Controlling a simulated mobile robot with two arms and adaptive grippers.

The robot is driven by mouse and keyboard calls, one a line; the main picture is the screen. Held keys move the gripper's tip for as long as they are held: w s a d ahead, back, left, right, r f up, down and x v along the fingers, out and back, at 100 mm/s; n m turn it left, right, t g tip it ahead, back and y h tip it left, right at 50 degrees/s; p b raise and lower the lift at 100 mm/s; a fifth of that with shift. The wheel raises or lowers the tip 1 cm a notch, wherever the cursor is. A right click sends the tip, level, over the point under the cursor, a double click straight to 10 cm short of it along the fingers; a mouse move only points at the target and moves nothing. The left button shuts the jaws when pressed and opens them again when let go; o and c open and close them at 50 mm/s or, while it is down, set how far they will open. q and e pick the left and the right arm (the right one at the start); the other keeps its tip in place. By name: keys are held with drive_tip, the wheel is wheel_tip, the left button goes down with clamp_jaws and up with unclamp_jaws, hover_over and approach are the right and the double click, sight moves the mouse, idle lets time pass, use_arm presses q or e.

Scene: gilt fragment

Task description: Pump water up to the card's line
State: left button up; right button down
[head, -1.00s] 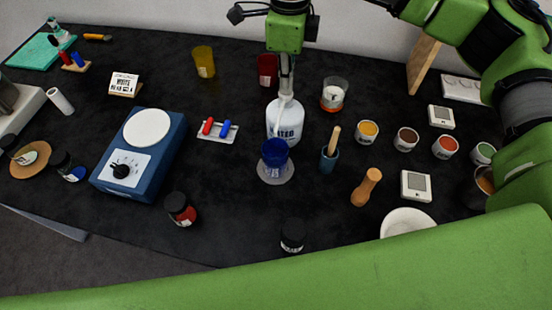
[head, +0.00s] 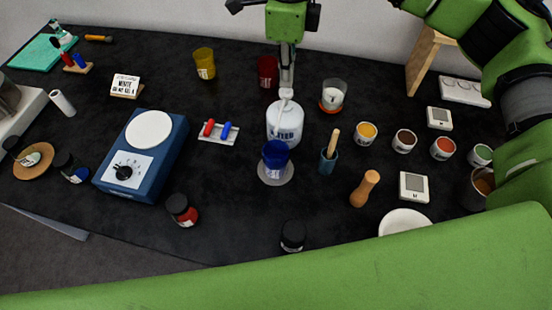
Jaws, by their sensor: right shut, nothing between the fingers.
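A white pump bottle (head: 284,127) with a dark printed label stands upright near the middle of the black table. My right gripper (head: 287,80) is shut and empty, pointing down just above the bottle's pump head (head: 286,94); I cannot tell whether they touch. A blue cup (head: 275,156) stands in front of the bottle on a pale round disc (head: 276,178). Its water level cannot be seen. My left gripper is not in view.
A blue device with a white round plate (head: 148,130) stands left. A rack with red and blue pieces (head: 218,132) is left of the bottle. A black-lidded jar (head: 293,236) is in front.

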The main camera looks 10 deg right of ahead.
sight(286, 91)
idle(0.4)
drive_tip(key=shift+f+b, duration=1.35)
drive_tip(key=shift+f, duration=0.35)
drive_tip(key=shift+r+p, duration=0.8)
drive_tip(key=shift+r, duration=0.9)
drive_tip(key=shift+f, duration=0.15)
